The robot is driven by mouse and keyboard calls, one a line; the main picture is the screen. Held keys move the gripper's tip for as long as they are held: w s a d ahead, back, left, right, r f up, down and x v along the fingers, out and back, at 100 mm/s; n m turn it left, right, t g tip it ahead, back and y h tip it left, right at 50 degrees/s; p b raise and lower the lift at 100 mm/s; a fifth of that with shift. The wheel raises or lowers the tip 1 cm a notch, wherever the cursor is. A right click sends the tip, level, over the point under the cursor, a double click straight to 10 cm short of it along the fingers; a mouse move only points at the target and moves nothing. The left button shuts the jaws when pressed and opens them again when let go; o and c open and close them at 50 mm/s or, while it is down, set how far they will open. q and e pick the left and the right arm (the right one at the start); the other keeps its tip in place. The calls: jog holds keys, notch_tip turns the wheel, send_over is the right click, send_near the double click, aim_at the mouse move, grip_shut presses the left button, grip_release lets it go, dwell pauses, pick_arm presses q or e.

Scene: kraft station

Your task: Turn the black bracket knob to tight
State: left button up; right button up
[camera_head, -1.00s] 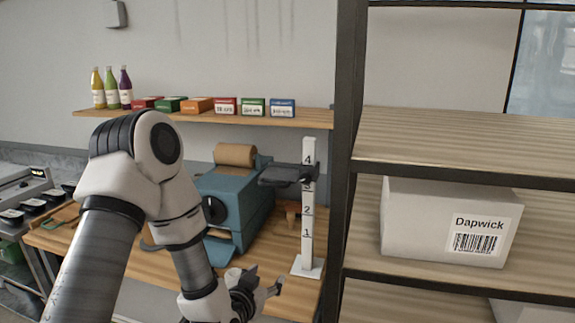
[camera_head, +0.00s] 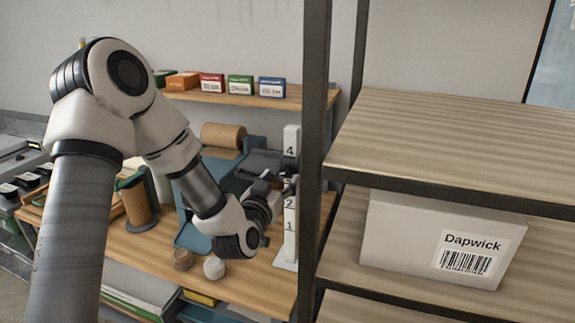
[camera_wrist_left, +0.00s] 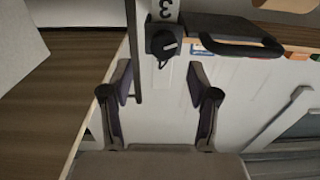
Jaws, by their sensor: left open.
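A white numbered post (camera_head: 291,222) stands at the right end of the wooden bench, carrying a dark bracket (camera_head: 262,162). In the left wrist view, the bracket (camera_wrist_left: 228,35) extends right from the post beside the number 3, which looks upside down. The black knob (camera_wrist_left: 164,46) with a pale mark faces my left gripper. My left gripper (camera_wrist_left: 160,88) is open and empty, its two fingers apart below the knob in the picture and not touching it. In the head view, my left gripper (camera_head: 276,186) is beside the post and partly covers the bracket's mount. My right gripper is out of view.
A dark-framed rack (camera_head: 313,150) stands close right of the post, with a white Dapwick box (camera_head: 440,240) on its shelf. A shelf of small boxes (camera_head: 240,86) is above the bench. A small white jar (camera_head: 214,268) sits near the bench front.

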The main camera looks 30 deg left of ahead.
aim_at(285, 171)
pick_arm(q)
jog(key=x, duration=0.1)
jog(key=p+x, duration=0.1)
jog(key=x, duration=0.1)
jog(key=shift+a+r, duration=0.1)
jog(key=shift+a, duration=0.2)
jog(key=shift+w+a+f, duration=0.15)
jog(key=shift+w+f, duration=0.1)
jog(key=shift+w, duration=0.35)
jog(key=shift+w+a+f, duration=0.15)
jog(key=shift+w+f, duration=0.1)
jog(key=shift+w, duration=0.35)
jog(key=shift+d, duration=0.1)
jog(key=shift+s+d+r, duration=0.1)
jog(key=shift+s, duration=0.1)
jog(key=shift+s+r, duration=0.15)
jog(key=shift+s, duration=0.05)
jog(key=c, duration=1.1)
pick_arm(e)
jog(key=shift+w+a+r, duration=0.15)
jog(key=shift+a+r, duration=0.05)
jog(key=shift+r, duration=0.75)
